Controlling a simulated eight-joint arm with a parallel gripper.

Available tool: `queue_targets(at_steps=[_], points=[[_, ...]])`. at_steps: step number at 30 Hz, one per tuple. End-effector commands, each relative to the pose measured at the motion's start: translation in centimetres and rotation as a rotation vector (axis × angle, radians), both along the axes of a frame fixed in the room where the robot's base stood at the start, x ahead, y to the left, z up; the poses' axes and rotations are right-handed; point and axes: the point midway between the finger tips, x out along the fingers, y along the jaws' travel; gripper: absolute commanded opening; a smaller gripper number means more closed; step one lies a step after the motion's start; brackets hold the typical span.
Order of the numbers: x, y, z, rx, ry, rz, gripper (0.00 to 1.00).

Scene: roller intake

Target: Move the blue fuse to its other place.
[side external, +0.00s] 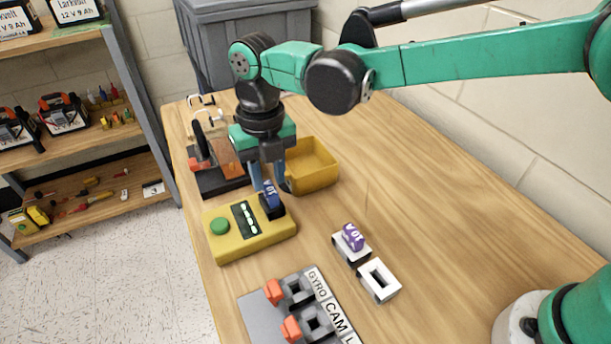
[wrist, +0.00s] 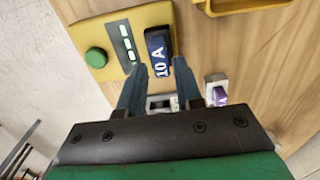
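The blue fuse (side external: 271,196), marked 10 A, stands in the right end of the yellow box (side external: 245,245) with a green button; it also shows in the wrist view (wrist: 158,52). My gripper (side external: 268,182) is just above the box, pointing down. In the wrist view its fingertips (wrist: 158,68) are apart, one on each side of the fuse's near end, with gaps visible. A purple fuse (side external: 352,236) sits in a white holder (side external: 343,251). Beside it is an empty white holder (side external: 379,281), partly seen between my fingers in the wrist view.
A yellow open bin (side external: 318,172) stands close behind my gripper. A black stand with an orange ramp (side external: 222,170) is behind the box. A grey panel with orange switches (side external: 300,305) lies in front. The right side of the table is clear.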

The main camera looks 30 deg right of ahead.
Motion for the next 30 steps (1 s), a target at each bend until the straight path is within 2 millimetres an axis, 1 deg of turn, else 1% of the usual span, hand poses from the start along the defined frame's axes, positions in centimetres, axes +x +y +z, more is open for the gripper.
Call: queue_targets(at_steps=[3,11,12,14,15,16,26,29,30], points=[[0.0,0.0,0.5,0.000,0.000,0.000,0.30],[0.0,0.0,0.7,0.000,0.000,0.000,0.30],[0.0,0.0,0.7,0.000,0.000,0.000,0.33],[0.0,0.0,0.7,0.000,0.000,0.000,0.50],[0.0,0.0,0.7,0.000,0.000,0.000,0.61],[0.0,0.0,0.7,0.000,0.000,0.000,0.67],[0.0,0.0,0.8,0.000,0.000,0.000,0.67],[0.0,0.0,1.6,0.000,0.000,0.000,0.67],[0.0,0.0,2.2,0.000,0.000,0.000,0.67]])
